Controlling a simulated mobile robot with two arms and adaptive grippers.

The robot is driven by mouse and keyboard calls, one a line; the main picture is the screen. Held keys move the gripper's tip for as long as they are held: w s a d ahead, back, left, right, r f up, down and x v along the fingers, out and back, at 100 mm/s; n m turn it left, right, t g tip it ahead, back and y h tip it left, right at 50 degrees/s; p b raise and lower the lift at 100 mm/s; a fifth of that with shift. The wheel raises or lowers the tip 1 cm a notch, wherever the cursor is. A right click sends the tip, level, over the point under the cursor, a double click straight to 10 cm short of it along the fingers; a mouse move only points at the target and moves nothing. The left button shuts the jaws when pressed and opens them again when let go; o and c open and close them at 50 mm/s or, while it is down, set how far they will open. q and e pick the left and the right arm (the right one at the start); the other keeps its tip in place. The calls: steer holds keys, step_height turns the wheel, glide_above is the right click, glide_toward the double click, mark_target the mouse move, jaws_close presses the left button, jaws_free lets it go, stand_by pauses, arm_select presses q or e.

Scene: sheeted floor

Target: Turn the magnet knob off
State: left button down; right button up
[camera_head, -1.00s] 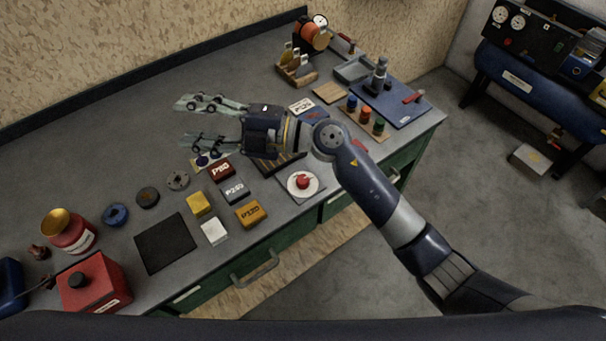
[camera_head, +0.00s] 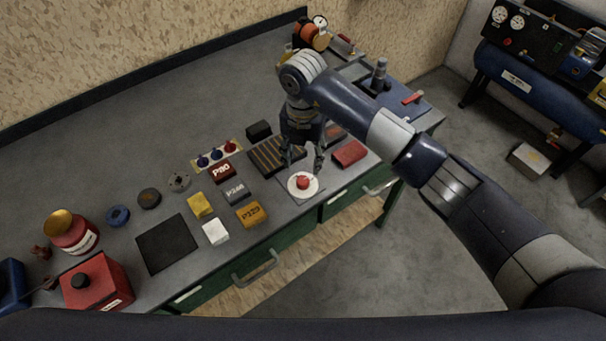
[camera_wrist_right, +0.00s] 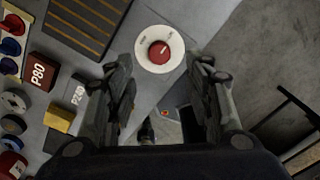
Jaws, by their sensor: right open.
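The magnet knob (camera_head: 303,183) is a red knob on a round white dial near the bench's front edge. In the right wrist view the red knob (camera_wrist_right: 160,52) sits in the white dial (camera_wrist_right: 143,35), with a pale pointer line toward the upper right; the dial's lettering is too small to read. My right gripper (camera_head: 304,168) points down, just behind and above the dial. In the wrist view its open fingers (camera_wrist_right: 160,75) stand either side of the dial, empty and apart from the knob. My left gripper is not in view.
A dark striped plate (camera_head: 268,158) lies left of the gripper and a red block (camera_head: 349,153) right of it. Sanding blocks, such as the orange one (camera_head: 250,214), stand to the left. The bench's back middle (camera_head: 190,95) is clear.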

mark_target(303, 179)
step_height(303, 179, down, 8)
steer(key=shift+f+p, duration=0.25)
steer(key=shift+p, duration=0.7)
steer(key=c, duration=1.1)
